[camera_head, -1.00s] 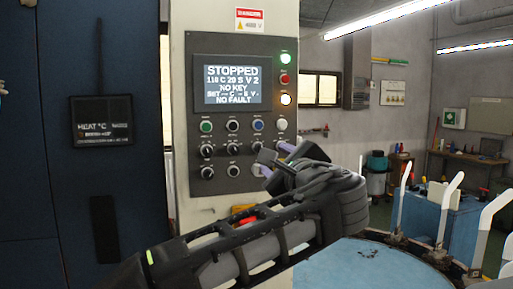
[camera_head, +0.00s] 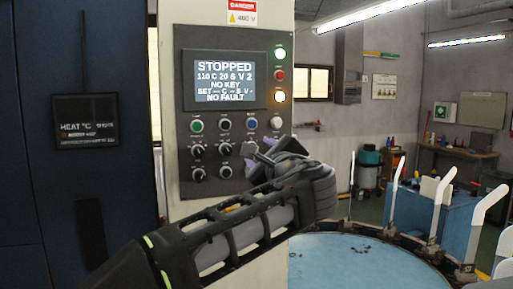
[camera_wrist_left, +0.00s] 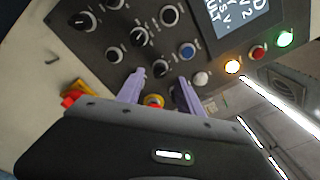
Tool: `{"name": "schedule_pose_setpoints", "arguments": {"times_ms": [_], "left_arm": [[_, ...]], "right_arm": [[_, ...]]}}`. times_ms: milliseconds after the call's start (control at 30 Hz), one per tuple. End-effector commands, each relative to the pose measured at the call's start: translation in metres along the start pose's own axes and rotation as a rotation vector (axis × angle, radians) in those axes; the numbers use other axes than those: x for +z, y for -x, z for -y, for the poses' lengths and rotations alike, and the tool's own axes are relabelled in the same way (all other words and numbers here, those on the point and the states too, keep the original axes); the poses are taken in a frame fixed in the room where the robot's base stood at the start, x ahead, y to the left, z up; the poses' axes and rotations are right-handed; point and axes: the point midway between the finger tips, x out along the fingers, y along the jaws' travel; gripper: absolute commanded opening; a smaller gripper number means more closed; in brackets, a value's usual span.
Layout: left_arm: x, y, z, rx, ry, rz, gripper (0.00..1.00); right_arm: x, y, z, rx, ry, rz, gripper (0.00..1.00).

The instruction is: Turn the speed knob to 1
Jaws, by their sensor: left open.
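The grey control panel (camera_head: 184,185) carries a screen (camera_head: 224,80) reading STOPPED, 110 C, 20 S, V 2, NO KEY and NO FAULT. Rows of buttons and black knobs with white pointer marks sit below it, such as this knob (camera_head: 197,150). Their labels are too small to read, so I cannot tell which is the speed knob. My left gripper (camera_head: 262,153) is in front of the panel's lower right and hides controls there. In the wrist view, the left gripper (camera_wrist_left: 160,88) is open with purple fingers apart and nothing held. A black knob (camera_wrist_left: 160,68) shows just beyond the fingertips.
A red and yellow control (camera_wrist_left: 153,101) shows between the fingers, and another red and yellow part (camera_wrist_left: 72,97) is at the panel's edge. A blue round table (camera_head: 365,265) with white upright forms (camera_head: 441,200) stands to the right. A dark blue cabinet (camera_head: 30,200) is at left.

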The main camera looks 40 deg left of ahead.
Motion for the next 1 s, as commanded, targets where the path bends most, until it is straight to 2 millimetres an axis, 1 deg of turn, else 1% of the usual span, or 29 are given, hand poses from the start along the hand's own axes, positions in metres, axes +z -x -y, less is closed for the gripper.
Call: {"name": "schedule_pose_setpoints", "arguments": {"times_ms": [33,100,233,333,567,1000], "left_arm": [[0.002,-0.009,0.001,0.003,-0.001,0.002,0.43],[0.002,-0.019,0.002,0.002,-0.002,0.002,0.43],[0.001,-0.031,0.001,0.001,-0.001,0.001,0.43],[0.001,-0.035,0.0,0.0,0.0,0.001,0.43],[0.0,-0.035,0.0,0.0,0.0,0.0,0.43],[0.0,-0.035,0.0,0.0,0.0,0.0,0.07]], "right_arm": [[0.0,0.005,0.002,0.001,-0.001,0.001,0.36],[0.001,0.007,0.002,0.002,-0.001,0.002,0.36],[0.001,0.01,0.003,0.003,-0.002,0.003,0.36],[0.001,0.01,0.003,0.004,-0.003,0.003,0.36],[0.001,0.009,0.003,0.004,-0.003,0.003,0.36],[0.001,0.009,0.003,0.004,-0.003,0.003,0.36]]}}
